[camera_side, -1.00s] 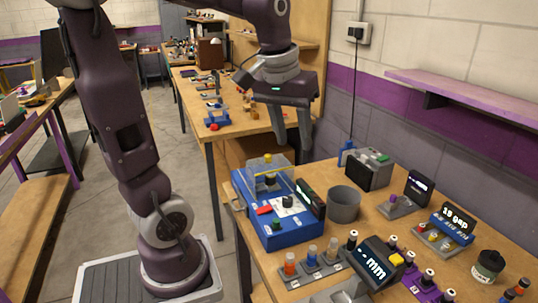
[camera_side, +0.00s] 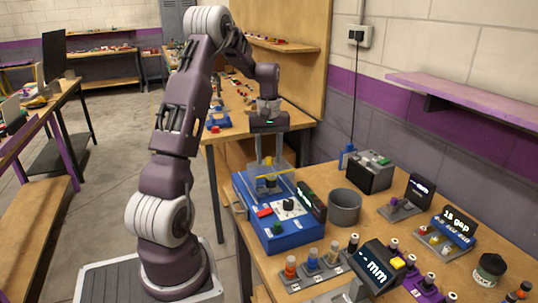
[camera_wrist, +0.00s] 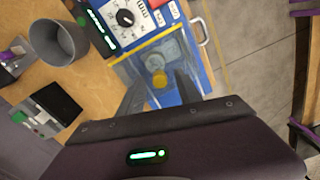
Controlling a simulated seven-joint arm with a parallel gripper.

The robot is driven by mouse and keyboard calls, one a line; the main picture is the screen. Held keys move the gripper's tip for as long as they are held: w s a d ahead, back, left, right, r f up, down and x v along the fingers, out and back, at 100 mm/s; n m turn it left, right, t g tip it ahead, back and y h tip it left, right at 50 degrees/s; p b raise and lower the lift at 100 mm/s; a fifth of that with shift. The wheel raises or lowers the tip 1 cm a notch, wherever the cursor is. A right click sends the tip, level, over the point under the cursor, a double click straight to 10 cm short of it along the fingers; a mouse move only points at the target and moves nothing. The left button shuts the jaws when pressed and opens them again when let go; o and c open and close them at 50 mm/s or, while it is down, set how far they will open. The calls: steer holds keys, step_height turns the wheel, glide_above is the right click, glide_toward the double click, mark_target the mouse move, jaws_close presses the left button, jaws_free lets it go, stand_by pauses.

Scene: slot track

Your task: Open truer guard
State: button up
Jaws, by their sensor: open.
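The truer is a blue box-shaped machine (camera_side: 290,240) on the bench, with a dial, a red switch and a small display on top; it also shows in the wrist view (camera_wrist: 203,58). Its guard, a clear cover with a yellow edge (camera_side: 283,174), sits over the back part; it looks closed. A yellow knob shows at the guard in the wrist view (camera_wrist: 160,79). My gripper (camera_side: 270,166) is above the guard with fingers pointing down. In the wrist view its open fingers (camera_wrist: 160,92) lie either side of the yellow knob. I cannot tell whether they touch it.
A grey cup (camera_side: 344,207) stands right of the truer, with a dark box (camera_side: 369,172) behind it. A rack of bottles (camera_side: 312,262) and a mm display (camera_side: 376,262) are in front. Free bench top lies between the cup and the gap display.

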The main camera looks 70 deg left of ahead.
jaws_close()
stand_by(1.4)
